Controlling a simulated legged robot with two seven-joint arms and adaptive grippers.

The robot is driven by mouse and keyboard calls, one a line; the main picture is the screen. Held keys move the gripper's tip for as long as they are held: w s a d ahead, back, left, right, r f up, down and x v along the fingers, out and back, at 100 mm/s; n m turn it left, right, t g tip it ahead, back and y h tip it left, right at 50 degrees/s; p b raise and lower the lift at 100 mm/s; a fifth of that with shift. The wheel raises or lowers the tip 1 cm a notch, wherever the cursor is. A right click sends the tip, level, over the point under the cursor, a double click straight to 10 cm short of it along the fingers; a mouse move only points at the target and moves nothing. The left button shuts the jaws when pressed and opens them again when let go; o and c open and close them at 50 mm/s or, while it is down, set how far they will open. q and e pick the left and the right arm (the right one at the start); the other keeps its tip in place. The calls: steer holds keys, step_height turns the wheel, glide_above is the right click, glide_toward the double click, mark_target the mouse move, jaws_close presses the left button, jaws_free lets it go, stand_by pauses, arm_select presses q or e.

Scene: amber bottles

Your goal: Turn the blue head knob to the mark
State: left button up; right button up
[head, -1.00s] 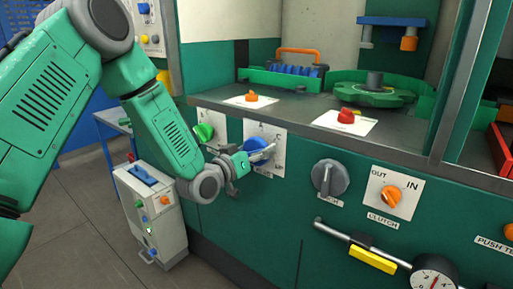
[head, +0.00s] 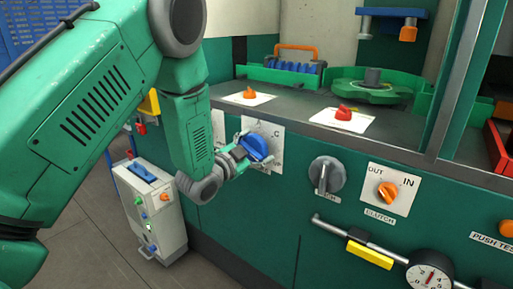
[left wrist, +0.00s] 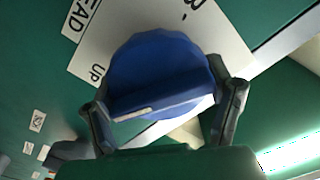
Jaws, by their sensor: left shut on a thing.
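The blue head knob (head: 256,146) sits on a white lettered plate (head: 270,132) on the green machine front. Letters A and C show above it in the head view. My left gripper (head: 240,156) is at the knob, with its fingers on either side of the knob's grip bar. In the left wrist view the blue knob (left wrist: 160,80) fills the middle between the two fingers (left wrist: 165,108). A pale pointer line shows on its bar. My right gripper is not in view.
A grey knob (head: 328,174) and an orange clutch knob (head: 388,192) are to the right on the same panel. A yellow-handled bar (head: 370,255) and a dial gauge (head: 430,279) are below. A white box (head: 155,215) stands on the floor at left.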

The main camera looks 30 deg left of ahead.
arm_select(q)
steer(key=shift+s+f+m, duration=0.15)
steer(key=shift+f+m, duration=0.3)
steer(key=shift+m, duration=0.55)
steer(key=o, duration=1.1)
steer(key=shift+w, duration=0.2)
steer(key=shift+a+r, duration=0.1)
steer(key=shift+s, duration=0.2)
steer(key=s, duration=1.1)
steer(key=shift+s+a, duration=0.25)
steer(key=shift+a, duration=0.2)
